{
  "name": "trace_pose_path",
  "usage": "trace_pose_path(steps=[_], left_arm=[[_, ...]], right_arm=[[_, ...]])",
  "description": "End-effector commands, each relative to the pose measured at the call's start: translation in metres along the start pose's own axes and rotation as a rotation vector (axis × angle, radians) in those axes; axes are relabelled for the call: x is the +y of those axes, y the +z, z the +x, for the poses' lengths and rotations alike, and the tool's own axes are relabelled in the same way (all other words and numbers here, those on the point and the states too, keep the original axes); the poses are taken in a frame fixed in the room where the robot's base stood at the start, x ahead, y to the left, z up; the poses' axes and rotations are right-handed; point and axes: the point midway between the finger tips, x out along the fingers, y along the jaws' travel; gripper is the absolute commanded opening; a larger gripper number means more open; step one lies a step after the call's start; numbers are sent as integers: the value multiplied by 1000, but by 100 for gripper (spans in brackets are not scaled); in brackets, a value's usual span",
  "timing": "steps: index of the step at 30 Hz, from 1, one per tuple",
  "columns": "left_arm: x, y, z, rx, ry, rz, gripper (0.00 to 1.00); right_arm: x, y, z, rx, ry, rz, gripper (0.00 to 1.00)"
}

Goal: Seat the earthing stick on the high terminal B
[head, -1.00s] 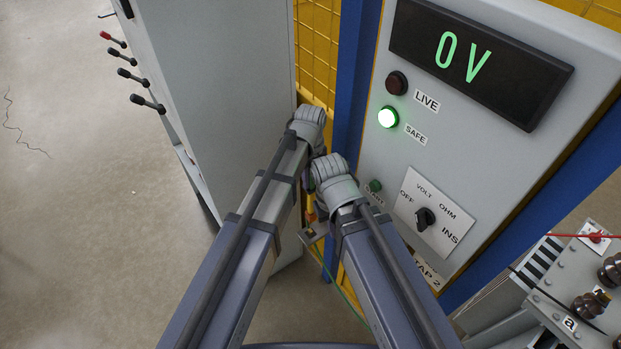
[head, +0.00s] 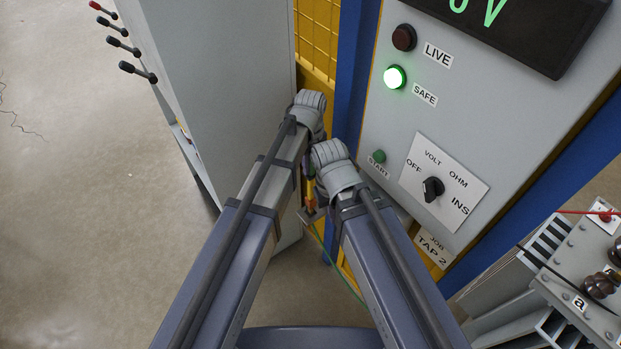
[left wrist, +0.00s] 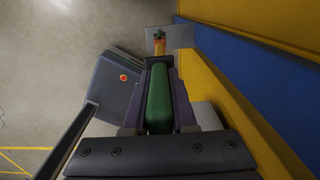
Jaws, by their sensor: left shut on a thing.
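My left gripper (left wrist: 160,95) is shut on a green cylindrical grip, which I take as the handle of the earthing stick (left wrist: 158,105). Beyond the fingers, the stick's orange-yellow part runs to a small grey plate (left wrist: 182,37); I cannot tell whether it is in contact. In the head view, a short orange-yellow piece of the stick (head: 311,190) shows between my two wrists, with a green cable hanging below. The left gripper's wrist is up against the gap by the grey cabinet, its fingers hidden. My right gripper (head: 330,160) is close beside it, lower, its fingers hidden. High terminal B is not visible.
A grey cabinet (head: 220,90) with several levers stands left. A blue post (head: 352,80) and yellow mesh (head: 318,35) are behind the wrists. A test panel (head: 385,130) with a lit green SAFE lamp (head: 395,77) is right. Equipment marked "a" (head: 578,302) is lower right.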

Motion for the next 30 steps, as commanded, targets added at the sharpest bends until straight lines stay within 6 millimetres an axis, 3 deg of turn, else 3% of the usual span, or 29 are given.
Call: trace_pose_path(steps=[5,16,30], left_arm=[[0,0,3,0,0,0,0],[0,0,46,0,0,0,0],[0,0,50,0,0,0,0]], right_arm=[[0,0,3,0,0,0,0],[-4,-3,46,0,0,0,0],[-5,-3,50,0,0,0,0]])
